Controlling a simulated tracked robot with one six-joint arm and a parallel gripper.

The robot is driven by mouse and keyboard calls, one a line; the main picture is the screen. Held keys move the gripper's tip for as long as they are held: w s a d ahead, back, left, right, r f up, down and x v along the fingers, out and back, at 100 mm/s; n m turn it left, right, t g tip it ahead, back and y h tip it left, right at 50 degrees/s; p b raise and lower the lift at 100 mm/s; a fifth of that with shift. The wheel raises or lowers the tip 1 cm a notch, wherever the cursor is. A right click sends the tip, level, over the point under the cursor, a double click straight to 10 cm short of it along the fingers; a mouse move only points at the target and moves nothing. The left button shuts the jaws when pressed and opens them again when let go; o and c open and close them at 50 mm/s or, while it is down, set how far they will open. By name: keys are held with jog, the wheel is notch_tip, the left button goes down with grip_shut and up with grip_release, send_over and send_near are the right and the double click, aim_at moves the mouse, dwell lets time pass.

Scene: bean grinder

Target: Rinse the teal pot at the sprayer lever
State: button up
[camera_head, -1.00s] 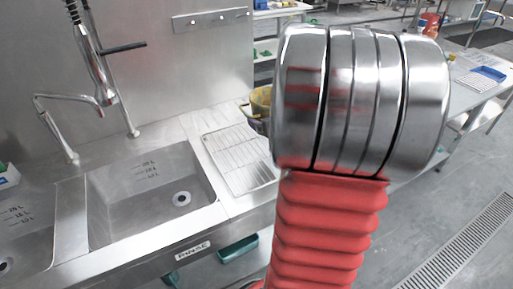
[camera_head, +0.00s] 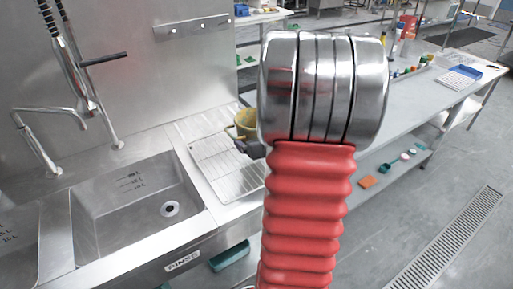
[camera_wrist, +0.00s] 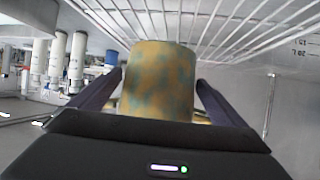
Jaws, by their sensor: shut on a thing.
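The pot (camera_head: 244,120) looks yellow-brown with teal patches. In the head view it is at the far right part of the drainboard, partly hidden by my arm. My gripper (camera_head: 252,149) is the dark shape at its near side, mostly hidden by the arm. In the wrist view the pot (camera_wrist: 158,88) stands between the two dark fingers of my gripper (camera_wrist: 155,80), which is shut on it. The sprayer (camera_head: 72,60) hangs over the sink at upper left. Its dark lever (camera_head: 103,58) sticks out to the right, well away from the pot.
The sink (camera_head: 130,205) with its drain lies left of the wire rack (camera_head: 225,165). A bent tap (camera_head: 38,145) stands left of the sprayer. A steel table (camera_head: 400,105) with small items is at right. The floor (camera_head: 420,215) at right is mostly clear.

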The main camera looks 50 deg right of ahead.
jog(key=shift+f, duration=2.05)
jog(key=shift+f, duration=0.1)
jog(key=o, duration=1)
